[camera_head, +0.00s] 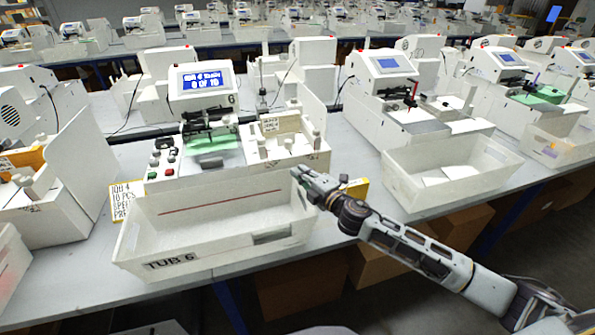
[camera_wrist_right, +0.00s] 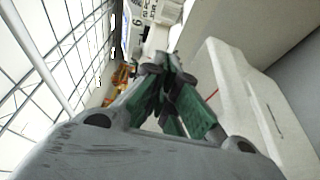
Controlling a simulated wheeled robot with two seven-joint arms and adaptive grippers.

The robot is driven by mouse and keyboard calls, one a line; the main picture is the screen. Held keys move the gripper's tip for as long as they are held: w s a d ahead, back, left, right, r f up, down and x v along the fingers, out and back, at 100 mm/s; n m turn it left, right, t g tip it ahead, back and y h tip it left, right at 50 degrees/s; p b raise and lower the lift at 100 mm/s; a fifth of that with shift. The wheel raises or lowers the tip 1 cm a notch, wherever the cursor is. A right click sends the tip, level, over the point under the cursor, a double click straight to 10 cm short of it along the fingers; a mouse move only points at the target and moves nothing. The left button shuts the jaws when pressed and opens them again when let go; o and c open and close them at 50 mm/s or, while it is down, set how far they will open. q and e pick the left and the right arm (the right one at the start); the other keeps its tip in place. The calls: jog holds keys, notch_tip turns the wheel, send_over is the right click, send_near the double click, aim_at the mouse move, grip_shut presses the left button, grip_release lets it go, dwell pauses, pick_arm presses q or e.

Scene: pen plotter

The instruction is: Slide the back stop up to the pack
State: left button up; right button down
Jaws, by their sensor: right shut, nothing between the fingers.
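The plotter (camera_head: 205,95) in front has a lit blue screen and a white feed bay (camera_head: 285,150) on its right side. Small grey knobs or posts stand in that bay; I cannot tell for certain which part is the back stop. A small printed label card (camera_head: 279,124) stands at its back, and the pack cannot be made out. My right gripper (camera_head: 298,176) is shut and empty, in front of the bay and over the right end of the tub. In the right wrist view its dark green-padded fingers (camera_wrist_right: 166,98) are together. My left gripper is out of view.
A white tub (camera_head: 215,225) marked "TUB 6" lies in front of the plotter at the table edge. A yellow block (camera_head: 356,188) sits behind my right wrist. Another white tub (camera_head: 450,172) stands to the right, with bare table (camera_head: 350,150) between.

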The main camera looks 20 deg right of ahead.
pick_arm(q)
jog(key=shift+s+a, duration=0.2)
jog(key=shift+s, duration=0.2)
pick_arm(e)
jog(key=shift+s+d, duration=0.15)
jog(key=shift+s, duration=0.25)
